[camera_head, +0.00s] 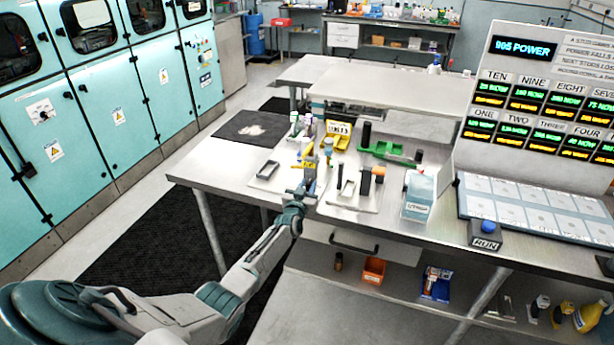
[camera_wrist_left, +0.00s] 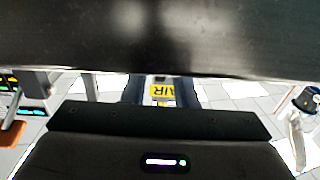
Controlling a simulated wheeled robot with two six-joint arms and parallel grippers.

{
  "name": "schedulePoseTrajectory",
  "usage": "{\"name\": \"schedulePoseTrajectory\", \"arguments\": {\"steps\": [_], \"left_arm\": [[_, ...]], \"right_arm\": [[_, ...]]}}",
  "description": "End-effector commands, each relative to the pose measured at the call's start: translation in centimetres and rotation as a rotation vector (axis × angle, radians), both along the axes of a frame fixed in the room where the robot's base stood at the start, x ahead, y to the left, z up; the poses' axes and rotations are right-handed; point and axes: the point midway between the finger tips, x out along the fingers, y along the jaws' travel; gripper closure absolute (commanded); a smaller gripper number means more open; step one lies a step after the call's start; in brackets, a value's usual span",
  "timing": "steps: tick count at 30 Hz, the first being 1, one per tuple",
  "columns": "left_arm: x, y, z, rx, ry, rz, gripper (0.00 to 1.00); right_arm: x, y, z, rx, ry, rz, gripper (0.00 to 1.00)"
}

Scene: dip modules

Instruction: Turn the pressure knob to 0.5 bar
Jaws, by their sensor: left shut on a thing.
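My left gripper (camera_head: 306,187) is at the front edge of the steel table (camera_head: 235,170), beside the small fixtures there. In the left wrist view its two fingers (camera_wrist_left: 161,92) stand on either side of a part with a yellow AIR label (camera_wrist_left: 162,92). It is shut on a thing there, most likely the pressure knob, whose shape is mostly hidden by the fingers. No dial or pressure reading can be made out. A large dark surface fills the top of the wrist view. My right gripper is not in view.
Close by stand a yellow bin (camera_head: 338,136), a green fixture (camera_head: 388,150), a white board with dark posts (camera_head: 345,200) and a pale blue box (camera_head: 419,190). A dark mat (camera_head: 240,131) lies at the left. A RUN button (camera_head: 487,230) and display panel stand at right.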

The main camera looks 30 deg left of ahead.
Motion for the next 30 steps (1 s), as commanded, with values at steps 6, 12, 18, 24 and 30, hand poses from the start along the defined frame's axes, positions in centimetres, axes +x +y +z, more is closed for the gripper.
{"name": "schedulePoseTrajectory", "arguments": {"steps": [6, 12, 18, 24, 30], "left_arm": [[0.1, -0.1, 0.8, 0.001, -0.006, 0.069, 0.97], [0.2, -0.4, 0.6, 0.002, -0.004, 0.142, 0.97], [0.3, -0.7, 0.4, -0.001, -0.003, 0.257, 0.97], [0.5, -1.1, 0.0, 0.0, 0.001, 0.413, 0.97], [0.7, -1.3, -0.3, 0.0, 0.002, 0.525, 0.97]], "right_arm": [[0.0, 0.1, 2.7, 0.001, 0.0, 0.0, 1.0], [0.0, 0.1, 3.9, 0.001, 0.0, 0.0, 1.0], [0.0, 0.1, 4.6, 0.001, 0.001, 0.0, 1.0], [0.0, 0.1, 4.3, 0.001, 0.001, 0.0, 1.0], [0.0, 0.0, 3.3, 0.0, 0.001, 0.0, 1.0]]}}
